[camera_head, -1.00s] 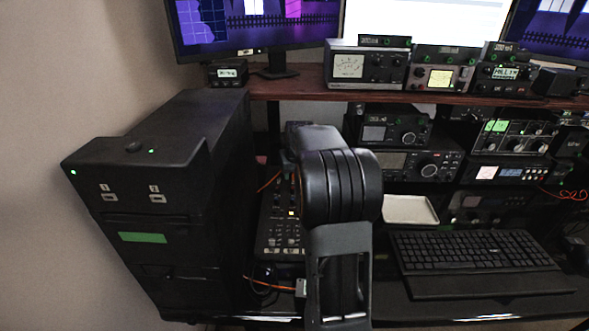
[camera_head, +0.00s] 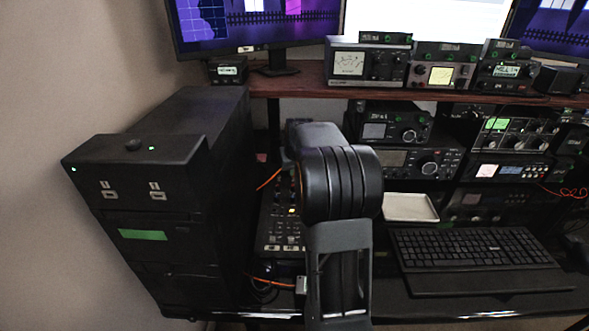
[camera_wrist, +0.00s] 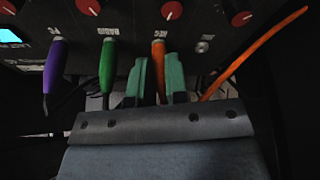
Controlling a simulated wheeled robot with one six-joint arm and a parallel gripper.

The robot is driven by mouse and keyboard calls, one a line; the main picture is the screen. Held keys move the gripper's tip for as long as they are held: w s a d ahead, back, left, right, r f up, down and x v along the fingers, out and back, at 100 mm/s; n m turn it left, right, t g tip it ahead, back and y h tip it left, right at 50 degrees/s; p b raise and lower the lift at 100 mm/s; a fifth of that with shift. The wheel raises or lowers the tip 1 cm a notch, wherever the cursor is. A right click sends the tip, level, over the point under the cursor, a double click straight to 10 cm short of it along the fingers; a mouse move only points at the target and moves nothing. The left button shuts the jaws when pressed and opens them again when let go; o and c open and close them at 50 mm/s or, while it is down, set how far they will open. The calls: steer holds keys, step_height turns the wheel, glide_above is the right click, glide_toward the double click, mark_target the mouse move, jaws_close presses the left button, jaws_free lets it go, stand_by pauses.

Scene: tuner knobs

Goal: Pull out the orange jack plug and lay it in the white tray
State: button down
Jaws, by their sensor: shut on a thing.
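In the wrist view, the orange jack plug (camera_wrist: 158,56) stands at the dark panel, under a red knob. My gripper (camera_wrist: 160,72) has its two green fingers on either side of the plug and is shut on it. The plug's upper end meets the panel face; its lower end is hidden by my gripper. In the head view my arm hides my gripper and the plug.
A green plug (camera_wrist: 107,66) and a purple plug (camera_wrist: 54,68) sit left of my gripper. An orange cable (camera_wrist: 254,54) runs up to the right. A keyboard (camera_head: 478,254) is in front of the tray. A tall black cabinet (camera_head: 170,200) stands at the left.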

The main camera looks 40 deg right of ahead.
steer(key=shift+r, duration=0.25)
steer(key=shift+s+a+r+p, duration=0.1)
steer(key=shift+s+r+p, duration=0.05)
steer(key=shift+r+p, duration=1.15)
steer(key=shift+s+a+r+p, duration=0.1)
steer(key=shift+r+p, duration=0.9)
steer(key=shift+r, duration=0.5)
steer(key=shift+d, duration=0.1)
